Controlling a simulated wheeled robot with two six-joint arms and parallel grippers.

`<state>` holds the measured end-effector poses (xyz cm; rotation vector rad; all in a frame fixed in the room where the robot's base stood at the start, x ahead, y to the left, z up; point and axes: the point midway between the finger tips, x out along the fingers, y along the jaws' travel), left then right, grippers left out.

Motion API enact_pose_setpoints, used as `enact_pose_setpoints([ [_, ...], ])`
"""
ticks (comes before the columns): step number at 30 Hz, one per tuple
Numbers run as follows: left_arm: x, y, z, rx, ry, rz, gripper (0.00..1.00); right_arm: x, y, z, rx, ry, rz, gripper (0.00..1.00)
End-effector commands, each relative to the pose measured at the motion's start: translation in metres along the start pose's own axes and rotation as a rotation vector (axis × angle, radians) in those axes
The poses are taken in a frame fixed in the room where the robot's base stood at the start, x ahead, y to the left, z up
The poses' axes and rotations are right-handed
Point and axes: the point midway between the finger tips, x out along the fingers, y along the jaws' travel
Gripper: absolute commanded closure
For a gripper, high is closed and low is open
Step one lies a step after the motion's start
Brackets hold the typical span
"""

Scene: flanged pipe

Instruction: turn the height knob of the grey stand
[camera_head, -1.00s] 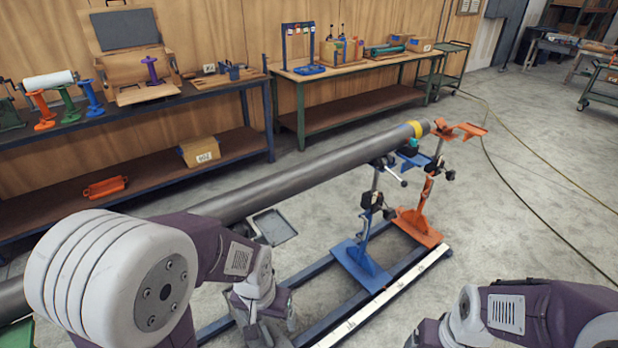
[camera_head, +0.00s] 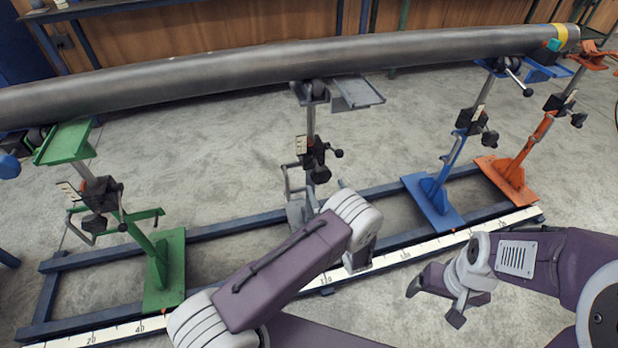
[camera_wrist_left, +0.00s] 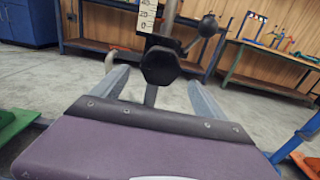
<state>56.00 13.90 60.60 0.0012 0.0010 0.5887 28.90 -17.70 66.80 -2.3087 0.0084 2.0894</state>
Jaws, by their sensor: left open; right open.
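The grey stand (camera_head: 310,125) is upright under the middle of the pipe (camera_head: 250,68). It carries a black clamp with a black knob (camera_head: 321,175), a scale plate and a ball-ended lever (camera_head: 338,153). In the left wrist view the knob (camera_wrist_left: 160,65) faces me, centred between and beyond my left gripper's fingers (camera_wrist_left: 158,80), which are open and empty. In the head view the left wrist is before the stand's foot, and I cannot clearly make out its fingers. My right gripper (camera_head: 434,304) is open and empty at lower right, away from the stands.
A green stand (camera_head: 165,270) is at left; blue (camera_head: 433,200) and orange (camera_head: 508,178) stands are at right. Their feet are along a dark rail frame (camera_head: 225,232) with a white scale strip (camera_head: 405,256). A grey tray (camera_head: 358,92) juts from the grey stand's top. Floor behind is clear.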

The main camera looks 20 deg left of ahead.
Motion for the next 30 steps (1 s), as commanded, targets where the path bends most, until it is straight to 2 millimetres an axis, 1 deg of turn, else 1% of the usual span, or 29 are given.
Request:
enact_pose_setpoints([
  [2,0.005,0.001,0.001,-0.003,0.0,0.003,0.16,0.001,0.0,0.0,0.0,0.0,0.0,0.16],
  [4,0.016,0.002,-0.001,-0.003,0.002,0.007,0.16,0.005,0.0,0.001,0.0,0.0,0.0,0.16],
  [9,0.053,0.003,-0.002,-0.004,0.001,0.008,0.16,0.017,0.0,0.002,0.0,0.0,0.0,0.16],
  [12,0.072,0.003,-0.001,-0.003,0.001,0.008,0.16,0.022,0.001,0.003,0.0,0.0,0.0,0.16],
  [15,0.084,0.002,-0.001,-0.003,0.002,0.006,0.16,0.025,0.001,0.003,0.0,0.0,0.0,0.16],
  [19,0.091,0.002,0.001,-0.001,0.003,0.006,0.16,0.026,0.001,0.003,0.0,0.0,0.0,0.16],
  [25,0.091,0.002,0.001,-0.001,0.004,0.005,0.16,0.025,0.001,0.003,0.0,0.0,0.0,0.16],
  [26,0.091,0.002,0.001,-0.001,0.004,0.005,0.22,0.025,0.001,0.003,0.0,0.0,0.0,0.16],
  [27,0.091,0.002,0.001,-0.001,0.004,0.005,0.33,0.025,0.001,0.003,0.0,0.0,0.0,0.16],
  [29,0.091,0.002,0.001,-0.001,0.004,0.005,0.5,0.025,0.001,0.003,0.0,0.0,0.0,0.16],
  [30,0.091,0.002,0.001,-0.001,0.004,0.005,0.61,0.025,0.001,0.003,0.0,0.0,0.0,0.16],
])
